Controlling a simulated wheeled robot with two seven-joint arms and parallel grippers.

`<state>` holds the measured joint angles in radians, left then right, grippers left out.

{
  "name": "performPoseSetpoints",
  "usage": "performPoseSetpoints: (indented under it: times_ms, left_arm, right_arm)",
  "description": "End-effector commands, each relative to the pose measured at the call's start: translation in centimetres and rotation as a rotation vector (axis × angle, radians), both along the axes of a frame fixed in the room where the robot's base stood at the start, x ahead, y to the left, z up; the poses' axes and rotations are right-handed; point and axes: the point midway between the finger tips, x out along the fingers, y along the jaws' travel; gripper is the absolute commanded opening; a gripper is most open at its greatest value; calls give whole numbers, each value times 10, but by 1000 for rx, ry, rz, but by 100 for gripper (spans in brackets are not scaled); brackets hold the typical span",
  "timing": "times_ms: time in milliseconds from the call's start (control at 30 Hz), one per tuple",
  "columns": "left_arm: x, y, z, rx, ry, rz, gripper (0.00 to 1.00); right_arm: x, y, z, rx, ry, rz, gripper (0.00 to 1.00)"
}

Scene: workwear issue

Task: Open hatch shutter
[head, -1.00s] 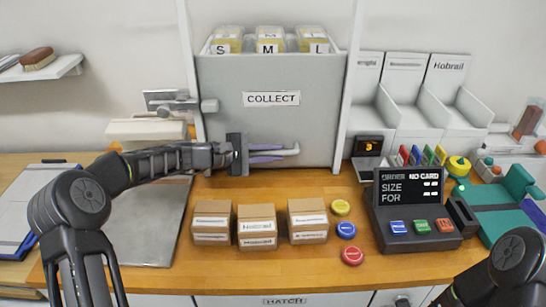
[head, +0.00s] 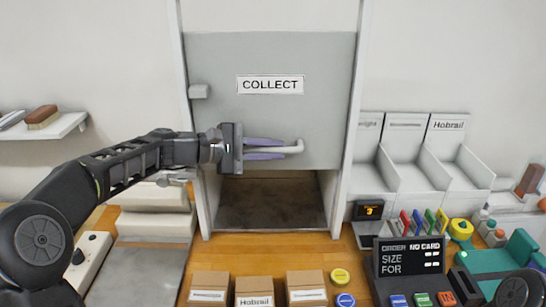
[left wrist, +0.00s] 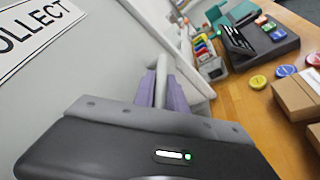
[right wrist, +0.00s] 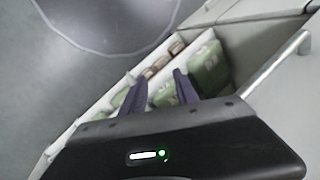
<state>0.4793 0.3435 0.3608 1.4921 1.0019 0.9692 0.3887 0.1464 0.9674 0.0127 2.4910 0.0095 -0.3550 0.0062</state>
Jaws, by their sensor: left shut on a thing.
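The grey hatch shutter (head: 320,110), labelled COLLECT, is raised partway in its white frame. A dark opening (head: 270,203) shows below its lower edge. My left gripper (head: 283,149) is shut on the shutter's pale bar handle (head: 299,146), near the lower edge. In the left wrist view the purple fingers sit either side of the handle (left wrist: 161,85). My right gripper (right wrist: 157,82) shows only in its wrist view, with its fingers apart and nothing clearly between them.
Cardboard boxes (head: 254,288) and coloured discs (head: 340,276) stand on the wooden counter before the hatch. An order terminal (head: 410,262) and white bins (head: 400,170) are at the right. In the right wrist view, an open drawer (right wrist: 135,75) with green packs lies beyond the fingers.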

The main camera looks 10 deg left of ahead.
Motion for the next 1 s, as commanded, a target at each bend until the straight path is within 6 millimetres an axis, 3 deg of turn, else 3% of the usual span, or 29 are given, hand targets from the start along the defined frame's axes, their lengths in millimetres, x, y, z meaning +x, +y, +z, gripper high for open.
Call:
performPoseSetpoints:
  times_ms: [300, 333, 433, 767, 1000]
  left_arm:
    - [1, 1, 4, 0, -5, 4, 0]
    - [1, 1, 3, 0, -5, 4, 19]
    - [1, 1, 3, 0, -4, 3, 25]
    - [-2, 4, 1, 1, -2, 3, 25]
    - [-18, 30, 6, 2, -4, 6, 25]
  right_arm:
    - [0, 0, 0, 0, 0, 0, 36]
    - [0, 0, 0, 0, 0, 0, 36]
    - [0, 0, 0, 0, 0, 0, 36]
    - [0, 0, -2, 1, -1, 1, 36]
    - [2, 1, -12, 3, -5, 1, 36]
